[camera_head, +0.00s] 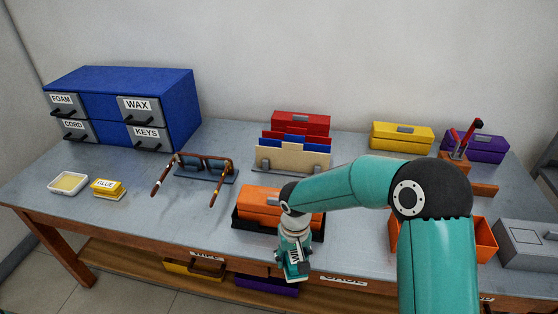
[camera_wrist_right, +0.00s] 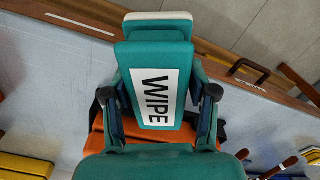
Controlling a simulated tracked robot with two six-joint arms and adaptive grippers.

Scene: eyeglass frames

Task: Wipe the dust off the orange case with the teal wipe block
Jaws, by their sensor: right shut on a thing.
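The orange case (camera_head: 259,198) lies in a black tray (camera_head: 246,224) near the front edge of the table. My right arm covers its right part. Part of the case shows under the gripper in the right wrist view (camera_wrist_right: 97,138). My right gripper (camera_head: 293,258) is shut on the teal wipe block (camera_wrist_right: 156,48), which has a white WIPE label. The block (camera_head: 294,271) is in front of the case, by the table's front edge. I cannot tell whether it touches anything. Dust on the case is too small to make out. My left gripper is out of view.
Eyeglasses (camera_head: 205,162) rest on a stand left of the case. A file holder (camera_head: 290,160) and red case (camera_head: 301,122) stand behind it. An orange open bin (camera_head: 485,238) and grey box (camera_head: 526,243) are at right. A blue drawer cabinet (camera_head: 165,85) stands back left.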

